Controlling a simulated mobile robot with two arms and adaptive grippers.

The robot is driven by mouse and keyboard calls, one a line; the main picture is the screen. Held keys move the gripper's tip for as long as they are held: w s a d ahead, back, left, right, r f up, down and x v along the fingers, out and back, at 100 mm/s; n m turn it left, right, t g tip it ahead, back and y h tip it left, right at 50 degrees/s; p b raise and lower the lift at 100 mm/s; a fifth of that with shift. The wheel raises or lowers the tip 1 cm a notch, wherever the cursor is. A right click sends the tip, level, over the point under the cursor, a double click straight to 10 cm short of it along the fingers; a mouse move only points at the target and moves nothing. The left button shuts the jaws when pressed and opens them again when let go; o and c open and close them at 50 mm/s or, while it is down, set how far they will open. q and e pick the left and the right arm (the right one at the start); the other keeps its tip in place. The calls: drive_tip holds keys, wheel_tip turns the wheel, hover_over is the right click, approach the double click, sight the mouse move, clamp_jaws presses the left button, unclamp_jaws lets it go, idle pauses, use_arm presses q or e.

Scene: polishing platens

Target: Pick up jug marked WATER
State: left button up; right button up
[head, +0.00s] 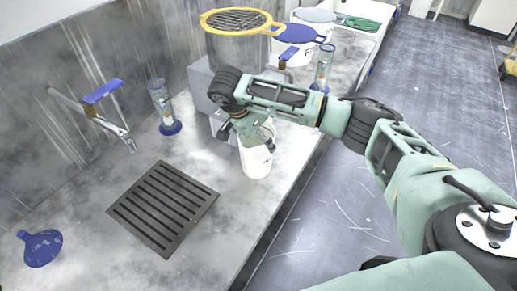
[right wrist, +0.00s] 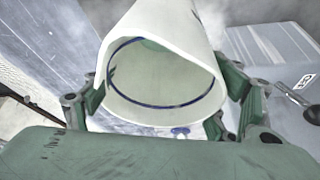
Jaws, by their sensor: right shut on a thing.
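A white jug (head: 256,161) is at the bench's right edge in the head view, with its upper part hidden by my gripper. I cannot read any WATER marking on it, and cannot tell whether its base touches the bench. In the right wrist view, the jug (right wrist: 160,40) fills the middle, and its open mouth with a dark blue line inside faces the camera. My right gripper (head: 246,135) is shut on the jug, with green fingers on both sides of it in the wrist view (right wrist: 165,100). My left gripper is not in view.
A slotted drain (head: 130,200), a blue-handled tap (head: 110,120), a measuring cylinder (head: 160,100) and a blue funnel (head: 40,262) are to the left. A grey box (head: 199,82), a yellow-rimmed sieve (head: 212,22) and blue-lidded white bucket (head: 303,34) stand behind. The front bench is largely clear.

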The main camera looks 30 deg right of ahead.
drive_tip(key=shift+c, duration=1.3)
